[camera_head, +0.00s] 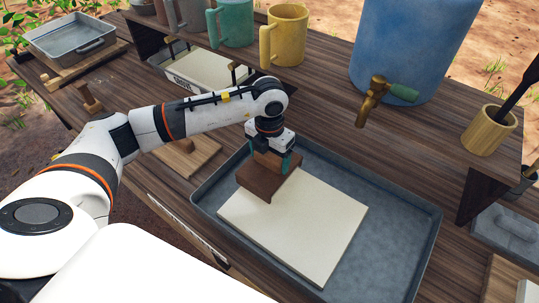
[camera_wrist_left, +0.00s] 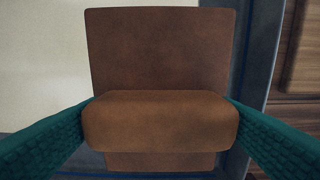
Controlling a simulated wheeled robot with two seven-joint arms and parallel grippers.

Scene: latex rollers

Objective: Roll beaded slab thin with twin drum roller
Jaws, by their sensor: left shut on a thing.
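A smooth, flat cream slab (camera_head: 310,225) lies in a shallow grey tray (camera_head: 405,225); it also shows in the left wrist view (camera_wrist_left: 40,60). My left gripper (camera_head: 272,158) is shut on the raised grip of a brown block tool (camera_head: 266,184), over the slab's upper-left corner. In the left wrist view the teal fingers press both sides of the grip (camera_wrist_left: 160,122), with the flat brown plate (camera_wrist_left: 158,45) beyond it. I cannot tell whether the plate touches the slab. No twin drum roller is clearly recognizable. My right gripper is not in view.
Mugs, including a yellow one (camera_head: 286,35), and a blue barrel with a tap (camera_head: 375,95) stand at the back. The tray's right side is bare.

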